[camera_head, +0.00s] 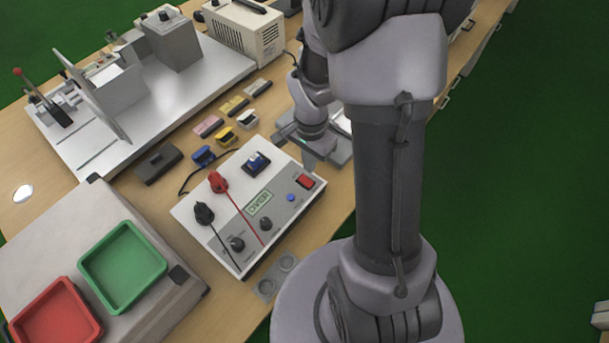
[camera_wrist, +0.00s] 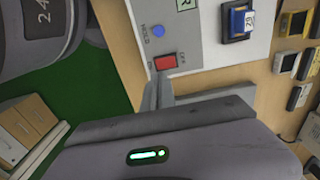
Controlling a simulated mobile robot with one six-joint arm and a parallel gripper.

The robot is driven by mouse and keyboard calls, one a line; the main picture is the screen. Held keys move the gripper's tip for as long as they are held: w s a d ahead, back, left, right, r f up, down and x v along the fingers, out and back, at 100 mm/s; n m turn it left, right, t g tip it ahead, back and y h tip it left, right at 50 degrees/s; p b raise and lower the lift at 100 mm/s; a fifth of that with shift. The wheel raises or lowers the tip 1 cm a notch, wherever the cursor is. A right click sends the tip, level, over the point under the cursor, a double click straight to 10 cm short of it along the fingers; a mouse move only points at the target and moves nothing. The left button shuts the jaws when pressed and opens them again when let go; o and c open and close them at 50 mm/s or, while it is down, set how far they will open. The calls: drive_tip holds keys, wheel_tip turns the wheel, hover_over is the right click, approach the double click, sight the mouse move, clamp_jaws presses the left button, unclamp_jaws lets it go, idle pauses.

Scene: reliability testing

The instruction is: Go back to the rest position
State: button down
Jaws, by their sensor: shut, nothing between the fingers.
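My gripper (camera_head: 308,163) is beside the right end of a white and grey control box, near its red rocker switch (camera_head: 305,181). In the wrist view the fingers (camera_wrist: 158,92) are together and empty, just below the red switch (camera_wrist: 166,62) in the picture. I cannot tell whether the tips touch the box. The control box (camera_head: 215,241) lies on the wooden table, with a blue button, black knobs, a green-framed label and red and black plugs. My arm covers part of the table's right side.
A green tray (camera_head: 123,267) and a red tray (camera_head: 55,316) sit on a grey box at lower left. A white plate with fixtures (camera_head: 200,82) and a beige device (camera_head: 243,35) stand at the back. Several small coloured blocks lie between. Green floor is open to the right.

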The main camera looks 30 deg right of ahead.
drive_tip(key=a+r+n+t, duration=0.25)
drive_tip(key=a+r, duration=0.25)
drive_tip(key=r, duration=0.5)
drive_tip(key=s+a+r+n+t+y+b, duration=0.1)
drive_tip(key=s+a+r+n+t+y, duration=0.1)
drive_tip(key=s+a+r+n, duration=0.5)
drive_tip(key=s+a+r+t, duration=0.1)
drive_tip(key=s+a+r, duration=0.1)
drive_tip(key=s+r, duration=0.2)
drive_tip(key=shift+s+a+r, duration=0.15)
drive_tip(key=shift+a+r, duration=0.1)
drive_tip(key=shift+r, duration=0.35)
idle(0.4)
